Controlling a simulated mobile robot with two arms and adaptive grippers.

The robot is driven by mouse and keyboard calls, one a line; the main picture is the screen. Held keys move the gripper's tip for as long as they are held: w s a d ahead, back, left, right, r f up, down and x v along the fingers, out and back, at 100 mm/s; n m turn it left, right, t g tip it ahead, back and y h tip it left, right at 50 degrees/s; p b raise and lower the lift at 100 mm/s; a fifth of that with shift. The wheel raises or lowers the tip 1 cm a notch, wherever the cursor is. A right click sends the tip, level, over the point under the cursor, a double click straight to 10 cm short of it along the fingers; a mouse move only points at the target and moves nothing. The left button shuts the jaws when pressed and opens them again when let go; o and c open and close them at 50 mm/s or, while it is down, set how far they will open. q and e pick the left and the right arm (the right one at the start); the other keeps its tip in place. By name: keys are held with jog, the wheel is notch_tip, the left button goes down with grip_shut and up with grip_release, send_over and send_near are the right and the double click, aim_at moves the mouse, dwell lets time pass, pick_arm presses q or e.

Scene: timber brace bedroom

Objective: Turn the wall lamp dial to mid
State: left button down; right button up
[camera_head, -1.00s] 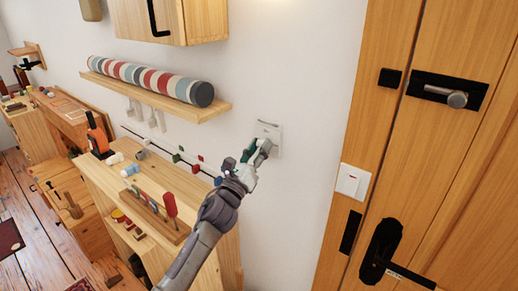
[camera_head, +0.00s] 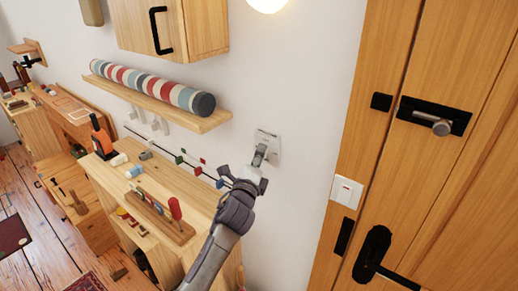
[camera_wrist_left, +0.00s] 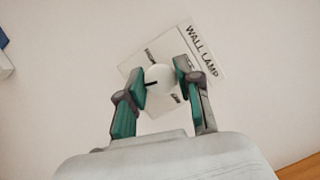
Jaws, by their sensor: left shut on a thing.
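The wall lamp dial plate (camera_head: 268,139) is a small white panel on the white wall, left of the door frame. In the left wrist view the plate (camera_wrist_left: 203,52) reads "WALL LAMP" and appears tilted. A round white dial knob (camera_wrist_left: 160,78) with a short black mark sits at its middle. My left gripper (camera_wrist_left: 162,80) has its two green-padded fingers on either side of the knob, shut on it. In the head view my left gripper (camera_head: 260,157) reaches the plate and hides part of it. Some of the plate's small lettering is covered by the fingers. My right gripper is not in view.
A glowing round lamp (camera_head: 268,3) shows at the top edge. A white switch (camera_head: 347,191) and the wooden door with a black handle (camera_head: 374,256) are to the right. A shelf with a striped roll (camera_head: 150,84) and a cluttered wooden cabinet (camera_head: 205,205) are to the left.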

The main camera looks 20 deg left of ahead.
pick_arm(q)
jog(key=n+g+p, duration=0.1)
jog(key=n+p, duration=0.1)
jog(key=n, duration=0.1)
jog(key=shift+p, duration=0.4)
jog(key=c, duration=0.8)
grip_release()
jog(key=s, duration=1.2)
jog(key=shift+d, duration=0.25)
